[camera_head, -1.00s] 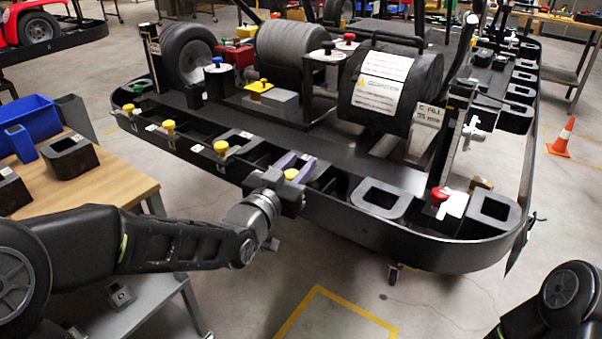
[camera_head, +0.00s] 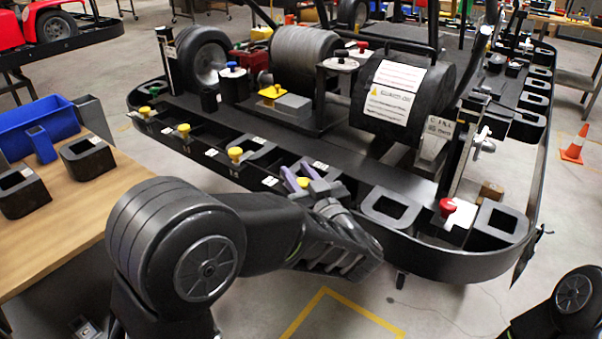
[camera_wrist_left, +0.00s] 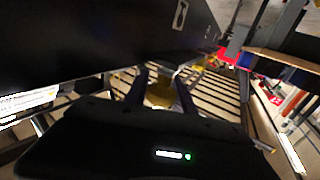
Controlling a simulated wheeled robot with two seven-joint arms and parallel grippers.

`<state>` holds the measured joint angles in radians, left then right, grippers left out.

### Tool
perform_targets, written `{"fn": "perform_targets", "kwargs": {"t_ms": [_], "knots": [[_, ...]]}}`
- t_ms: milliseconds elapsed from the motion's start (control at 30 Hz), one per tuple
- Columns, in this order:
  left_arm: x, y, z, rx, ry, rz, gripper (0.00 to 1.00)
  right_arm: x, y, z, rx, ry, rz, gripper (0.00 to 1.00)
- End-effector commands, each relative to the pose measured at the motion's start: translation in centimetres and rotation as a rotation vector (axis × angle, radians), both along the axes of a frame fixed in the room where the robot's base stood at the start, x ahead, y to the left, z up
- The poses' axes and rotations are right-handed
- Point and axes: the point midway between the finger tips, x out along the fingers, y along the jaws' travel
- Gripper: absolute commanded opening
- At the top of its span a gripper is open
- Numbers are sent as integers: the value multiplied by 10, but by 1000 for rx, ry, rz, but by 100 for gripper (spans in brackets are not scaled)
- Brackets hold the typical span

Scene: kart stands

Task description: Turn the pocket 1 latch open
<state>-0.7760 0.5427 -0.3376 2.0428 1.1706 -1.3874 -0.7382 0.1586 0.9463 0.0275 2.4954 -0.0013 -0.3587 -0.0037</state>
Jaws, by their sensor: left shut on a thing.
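The kart's black front frame (camera_head: 390,225) has a row of pockets with small knob latches along its edge. My left gripper (camera_head: 298,178) is at this edge, its purple-grey fingers shut on a yellow latch knob (camera_head: 304,183). In the left wrist view the yellow knob (camera_wrist_left: 160,93) sits between the two fingers, partly hidden by my gripper body. The pocket numbers are too small to read. My right gripper is out of view.
A red knob (camera_head: 447,206) stands on the frame to the right. A wooden table (camera_head: 60,215) with a blue bin (camera_head: 40,125) and black blocks (camera_head: 88,158) is at the left. An orange cone (camera_head: 574,145) stands far right. The floor in front is clear.

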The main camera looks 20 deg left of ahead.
Motion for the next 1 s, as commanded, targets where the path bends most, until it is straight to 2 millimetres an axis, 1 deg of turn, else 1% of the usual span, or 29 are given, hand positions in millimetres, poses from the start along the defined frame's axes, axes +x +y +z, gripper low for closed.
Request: {"fn": "perform_targets", "kwargs": {"t_ms": [100, 300, 767, 800, 1000], "knots": [[0, -1, 1, 1, -7, 60, 0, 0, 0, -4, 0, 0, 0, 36], [-2, 3, 2, 0, -7, 126, 0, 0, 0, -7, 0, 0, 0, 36], [-2, 4, 3, 0, -8, 144, 0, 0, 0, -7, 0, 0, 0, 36], [-2, 4, 3, 0, -8, 144, 33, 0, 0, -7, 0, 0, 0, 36], [-2, 4, 2, -1, -5, 144, 49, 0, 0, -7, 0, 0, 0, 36]]}}
